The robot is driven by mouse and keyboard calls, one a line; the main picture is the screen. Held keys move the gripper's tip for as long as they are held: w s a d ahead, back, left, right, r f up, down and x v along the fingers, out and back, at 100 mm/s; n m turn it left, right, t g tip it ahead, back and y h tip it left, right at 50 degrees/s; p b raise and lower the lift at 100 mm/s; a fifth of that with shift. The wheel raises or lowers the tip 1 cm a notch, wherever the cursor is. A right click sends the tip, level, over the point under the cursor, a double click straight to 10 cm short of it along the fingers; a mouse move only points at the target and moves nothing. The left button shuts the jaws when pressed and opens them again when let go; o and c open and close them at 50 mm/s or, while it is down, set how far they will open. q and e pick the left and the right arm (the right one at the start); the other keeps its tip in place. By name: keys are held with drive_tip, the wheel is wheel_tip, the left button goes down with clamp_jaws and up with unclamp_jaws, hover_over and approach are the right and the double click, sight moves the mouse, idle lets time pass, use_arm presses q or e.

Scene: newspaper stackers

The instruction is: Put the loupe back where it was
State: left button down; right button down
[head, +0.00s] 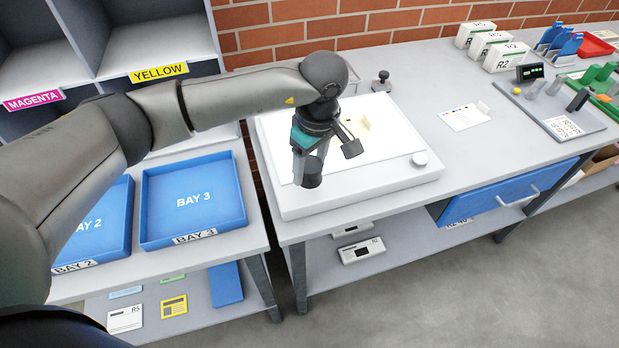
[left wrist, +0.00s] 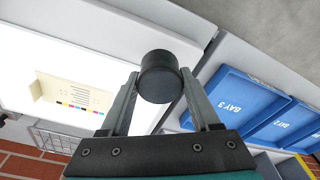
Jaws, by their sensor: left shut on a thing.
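The loupe is a short black cylinder (head: 312,176). In the head view it hangs beneath my left gripper (head: 307,160), over the left part of the white light table (head: 390,180). In the left wrist view, the loupe (left wrist: 160,76) sits between the two fingers of my left gripper (left wrist: 160,82), which are shut on its sides. It appears held above the light table's surface, near its front left edge; the exact height is hard to tell. My right gripper is not in view.
A cream sheet (left wrist: 75,95) with colour dots lies on the light table. A small dark knobbed object (head: 381,80) stands behind it. A printed card (head: 465,116) lies to the right. The blue BAY 3 tray (head: 243,215) is on the lower left bench, across a gap.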

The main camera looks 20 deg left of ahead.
sight(309, 180)
use_arm(q)
drive_tip(key=shift+f, duration=2.2)
drive_tip(key=shift+f, duration=0.1)
drive_tip(key=shift+f+b, duration=0.15)
drive_tip(key=shift+b, duration=0.15)
drive_tip(key=shift+c, duration=0.6)
unclamp_jaws()
drive_tip(key=shift+r, duration=0.2)
drive_tip(key=r, duration=0.4)
drive_tip(key=d+r, duration=0.1)
drive_tip(key=r, duration=0.7)
drive_tip(key=shift+s+d+p, duration=0.15)
drive_tip(key=shift+s+p, duration=0.2)
drive_tip(key=shift+s, duration=0.05)
